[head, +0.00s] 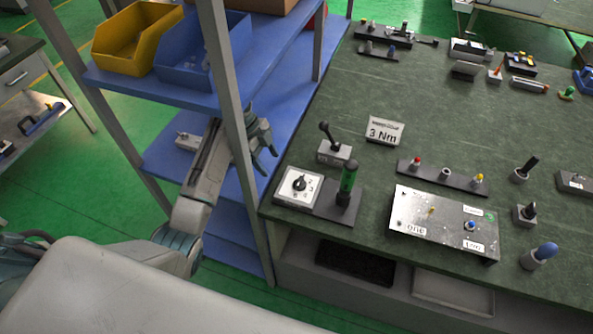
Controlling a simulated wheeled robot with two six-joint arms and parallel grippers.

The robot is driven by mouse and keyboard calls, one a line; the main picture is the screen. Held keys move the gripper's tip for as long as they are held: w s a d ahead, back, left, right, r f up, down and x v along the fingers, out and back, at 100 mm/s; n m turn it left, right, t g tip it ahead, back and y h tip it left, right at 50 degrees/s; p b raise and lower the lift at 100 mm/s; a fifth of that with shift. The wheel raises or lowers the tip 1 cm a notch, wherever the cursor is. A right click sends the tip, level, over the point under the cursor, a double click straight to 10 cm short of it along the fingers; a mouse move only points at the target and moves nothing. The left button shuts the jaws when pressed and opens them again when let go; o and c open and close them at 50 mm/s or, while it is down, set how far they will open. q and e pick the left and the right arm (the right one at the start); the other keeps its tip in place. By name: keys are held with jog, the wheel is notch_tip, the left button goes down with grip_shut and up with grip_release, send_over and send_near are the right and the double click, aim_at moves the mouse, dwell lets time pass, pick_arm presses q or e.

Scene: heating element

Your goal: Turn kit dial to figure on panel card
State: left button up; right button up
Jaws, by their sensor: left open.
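A small box with a white dial face and a black knob (299,185) sits at the near left corner of the green bench; its markings are too small to read for sure. A white card reading "3 Nm" (384,131) stands behind it to the right. A silver panel (420,203) with labels, a yellow toggle and a blue button lies to the right of the dial. My left gripper (268,160) is open and empty, by the blue rack's post, left of and beyond the dial, touching nothing that I can see. My right gripper is out of view.

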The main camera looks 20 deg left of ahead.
pick_arm(q)
jog(key=p, duration=0.2)
send_near(299, 180)
jog(key=shift+w+a+f, duration=0.1)
jog(key=shift+a+f, duration=0.2)
jog(key=shift+f, duration=0.3)
jog(key=shift+w+a+f, duration=0.1)
jog(key=shift+a+f, duration=0.2)
jog(key=shift+f, duration=0.3)
jog(key=d, duration=0.1)
jog(key=d+f+p, duration=0.1)
jog(key=d, duration=0.1)
jog(key=shift+s, duration=0.1)
jog(key=p+x, duration=0.1)
jog(key=x, duration=0.1)
jog(key=shift+s+f, duration=0.15)
jog(key=shift+f, duration=0.15)
jog(key=shift+x, duration=0.9)
jog(key=shift+c, duration=0.2)
jog(key=shift+a, duration=0.1)
jog(key=c, duration=1)
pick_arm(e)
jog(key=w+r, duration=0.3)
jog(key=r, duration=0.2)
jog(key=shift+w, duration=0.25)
